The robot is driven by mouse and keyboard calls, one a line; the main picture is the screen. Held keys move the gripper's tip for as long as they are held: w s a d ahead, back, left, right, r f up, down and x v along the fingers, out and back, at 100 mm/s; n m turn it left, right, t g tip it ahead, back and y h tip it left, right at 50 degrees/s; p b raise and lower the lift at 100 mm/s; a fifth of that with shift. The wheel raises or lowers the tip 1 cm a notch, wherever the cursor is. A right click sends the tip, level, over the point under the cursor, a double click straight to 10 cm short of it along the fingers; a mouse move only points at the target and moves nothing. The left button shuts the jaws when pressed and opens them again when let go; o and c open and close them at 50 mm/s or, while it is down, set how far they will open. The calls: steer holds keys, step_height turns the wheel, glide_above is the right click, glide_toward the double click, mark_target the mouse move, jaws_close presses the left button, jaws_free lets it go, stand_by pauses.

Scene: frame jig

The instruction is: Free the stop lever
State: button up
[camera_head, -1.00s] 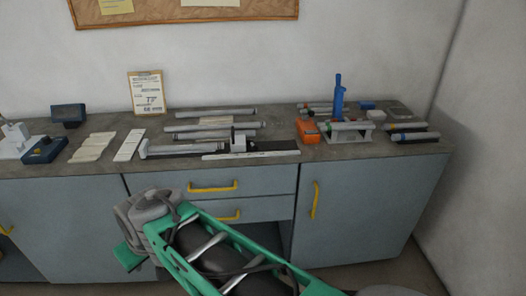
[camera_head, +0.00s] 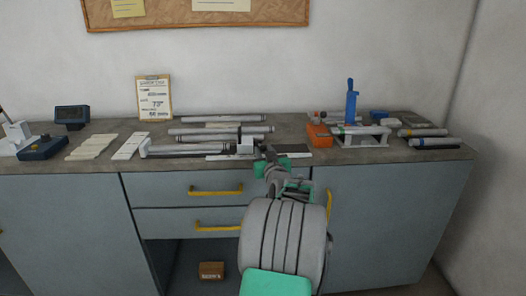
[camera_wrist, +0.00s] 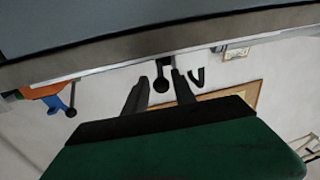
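The stop, a pale block (camera_head: 246,144), sits on the long jig rail (camera_head: 190,150) near the front edge of the bench. In the wrist view, tilted and upside down, a dark lever with a round knob (camera_wrist: 161,85) hangs beside a white block (camera_wrist: 212,69). My gripper (camera_wrist: 160,78) is open, with one finger on each side of the knob. I see gaps, so the fingers do not appear to press on it. In the head view my gripper (camera_head: 261,149) is at the right side of the stop and hides the lever there.
Grey tubes (camera_head: 218,119) lie behind the rail. To the right stand an orange box (camera_head: 319,135), a blue-handled device (camera_head: 351,105) on a white stand, and more tubes (camera_head: 430,142). Pale strips (camera_head: 92,147) lie to the left. Drawers with yellow handles (camera_head: 216,190) are below.

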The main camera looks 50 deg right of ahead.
steer(key=shift+w+d, duration=0.35)
steer(key=shift+w, duration=0.2)
steer(key=shift+c, duration=0.5)
jaws_close()
stand_by(0.5)
